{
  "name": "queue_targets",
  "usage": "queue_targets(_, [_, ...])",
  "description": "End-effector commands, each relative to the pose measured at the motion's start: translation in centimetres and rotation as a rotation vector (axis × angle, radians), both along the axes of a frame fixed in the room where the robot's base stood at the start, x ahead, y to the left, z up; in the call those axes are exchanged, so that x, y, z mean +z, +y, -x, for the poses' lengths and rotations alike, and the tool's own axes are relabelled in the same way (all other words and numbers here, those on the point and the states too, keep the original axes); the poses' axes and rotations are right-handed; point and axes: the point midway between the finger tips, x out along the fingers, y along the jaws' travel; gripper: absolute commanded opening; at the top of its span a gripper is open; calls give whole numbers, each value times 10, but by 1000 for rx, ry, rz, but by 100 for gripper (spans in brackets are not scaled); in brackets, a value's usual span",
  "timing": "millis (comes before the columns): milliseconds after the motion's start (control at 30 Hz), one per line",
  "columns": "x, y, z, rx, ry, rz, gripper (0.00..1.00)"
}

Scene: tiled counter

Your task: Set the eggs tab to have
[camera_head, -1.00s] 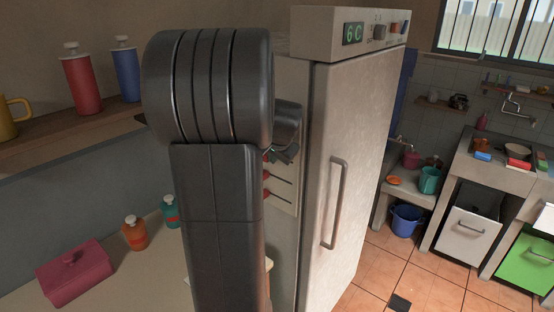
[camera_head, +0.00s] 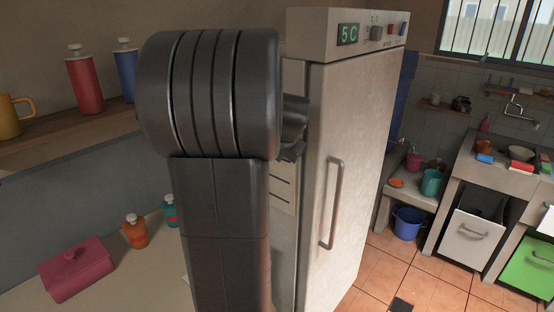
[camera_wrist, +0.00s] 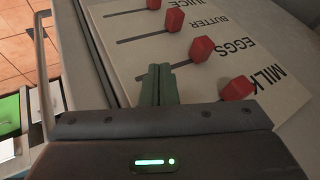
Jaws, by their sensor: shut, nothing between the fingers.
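In the wrist view, a pale panel (camera_wrist: 125,62) on the fridge's side carries sliding red tabs in dark slots, labelled JUICE, BUTTER, EGGS and MILK. The eggs tab (camera_wrist: 202,49) is at the label end of its slot. My gripper (camera_wrist: 159,68) is shut and empty, with its fingertips left of the eggs tab, near that slot and apart from the tab. It hides part of the slot. The butter tab (camera_wrist: 174,20), juice tab (camera_wrist: 153,4) and milk tab (camera_wrist: 237,89) are also at their label ends.
The fridge (camera_head: 318,150) has a long door handle (camera_head: 333,205) and a display (camera_head: 348,34) reading 5 C. A pink box (camera_head: 77,272), an orange bottle (camera_head: 136,233) and a teal bottle (camera_head: 169,212) stand on the counter left of my arm.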

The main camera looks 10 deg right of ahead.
Motion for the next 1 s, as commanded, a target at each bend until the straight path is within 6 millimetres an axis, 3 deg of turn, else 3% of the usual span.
queue_targets(433, [55,0,43,1,0,1,0])
queue_targets(1000, [58,1,45,1,4,-1,0])
